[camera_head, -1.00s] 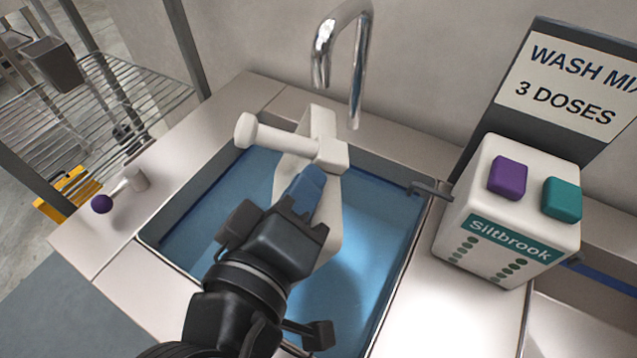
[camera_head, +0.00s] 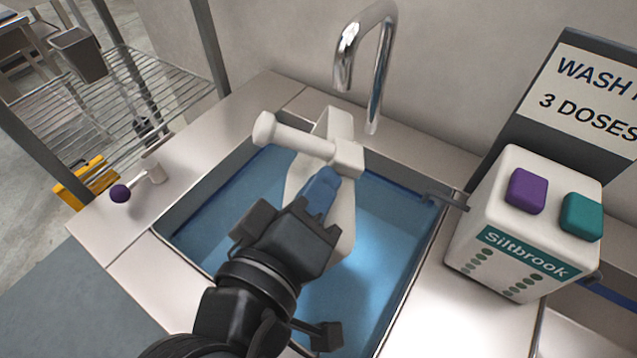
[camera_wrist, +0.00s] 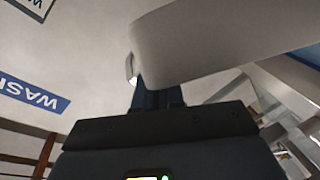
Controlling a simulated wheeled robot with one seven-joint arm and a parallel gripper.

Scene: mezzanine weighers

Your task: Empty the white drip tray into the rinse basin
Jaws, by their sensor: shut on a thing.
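The white drip tray (camera_head: 342,236) is held above the rinse basin (camera_head: 222,200), partly hidden behind my gripper. It looks steeply tilted, with a pale bar-like handle (camera_head: 292,138) sticking out to the left at its top. My gripper (camera_head: 322,188) is shut on the tray, its blue fingers against the pale body. In the wrist view a large pale surface, seemingly the tray (camera_wrist: 220,42), lies right at the fingers (camera_wrist: 158,92). The basin has a blue interior with a bright patch at the right. I cannot tell whether anything is left in the tray.
A chrome tap (camera_head: 382,70) arches over the basin's back edge. A white Siltbrook dispenser (camera_head: 524,225) with purple and teal buttons stands to the right. A small purple-knobbed item (camera_head: 121,193) lies on the left counter. A wire shelf (camera_head: 110,105) is further left.

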